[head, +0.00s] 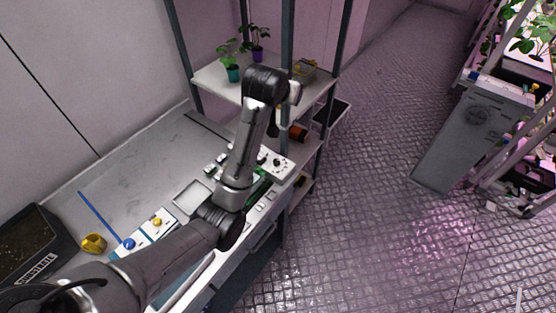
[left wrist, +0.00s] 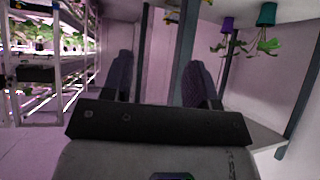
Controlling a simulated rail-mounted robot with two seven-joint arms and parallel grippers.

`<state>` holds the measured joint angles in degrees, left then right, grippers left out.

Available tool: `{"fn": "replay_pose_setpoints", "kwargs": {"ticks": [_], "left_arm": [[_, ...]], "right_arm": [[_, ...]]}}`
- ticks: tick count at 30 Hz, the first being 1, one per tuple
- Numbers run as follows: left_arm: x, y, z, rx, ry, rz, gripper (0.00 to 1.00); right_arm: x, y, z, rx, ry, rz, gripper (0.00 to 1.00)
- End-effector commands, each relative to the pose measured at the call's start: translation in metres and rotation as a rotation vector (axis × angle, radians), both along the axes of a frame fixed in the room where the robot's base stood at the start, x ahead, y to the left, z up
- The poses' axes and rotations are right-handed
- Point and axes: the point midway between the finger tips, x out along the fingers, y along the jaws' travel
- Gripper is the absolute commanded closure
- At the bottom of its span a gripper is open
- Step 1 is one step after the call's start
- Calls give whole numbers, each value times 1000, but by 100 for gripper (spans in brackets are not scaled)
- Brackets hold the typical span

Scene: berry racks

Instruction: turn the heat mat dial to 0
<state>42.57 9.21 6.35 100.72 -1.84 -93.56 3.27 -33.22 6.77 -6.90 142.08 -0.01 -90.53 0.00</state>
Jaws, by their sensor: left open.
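A white control panel (head: 277,161) with small dark knobs lies on the bench, partly behind my left arm. I cannot tell whether one of these knobs is the heat mat dial, nor read any setting. Another pale panel (head: 146,236) with a blue knob (head: 128,243) and a yellow knob (head: 157,222) sits nearer the front left. My left gripper (left wrist: 161,60) is open in the left wrist view, with nothing between its two dark fingers. It is raised above the bench, near the shelf, and apart from both panels. No dial shows in the left wrist view. My right gripper is out of view.
Potted seedlings in a teal pot (head: 233,73) and a purple pot (head: 257,54) stand on the shelf (head: 208,82) by upright posts (head: 287,40). The floor (head: 385,150) at right is open.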

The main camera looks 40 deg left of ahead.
Motion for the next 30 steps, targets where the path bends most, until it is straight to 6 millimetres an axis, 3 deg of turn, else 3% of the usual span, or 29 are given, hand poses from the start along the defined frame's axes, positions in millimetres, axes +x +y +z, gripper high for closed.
{"fn": "replay_pose_setpoints", "kwargs": {"ticks": [3, 6, 10, 15, 25, 30], "left_arm": [[31, 29, -21, -120, 142, 92, 46], [42, 42, -57, -219, 284, 170, 46], [40, 48, -112, -333, 472, 281, 46], [21, 44, -173, -446, 682, 462, 46], [9, 41, -197, -525, 738, 661, 46], [9, 41, -224, -525, 739, 664, 46]], "right_arm": [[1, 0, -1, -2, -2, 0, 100], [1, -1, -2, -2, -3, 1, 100], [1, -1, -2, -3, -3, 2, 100], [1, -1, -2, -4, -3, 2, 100], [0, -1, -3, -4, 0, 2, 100], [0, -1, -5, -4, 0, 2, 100]]}}
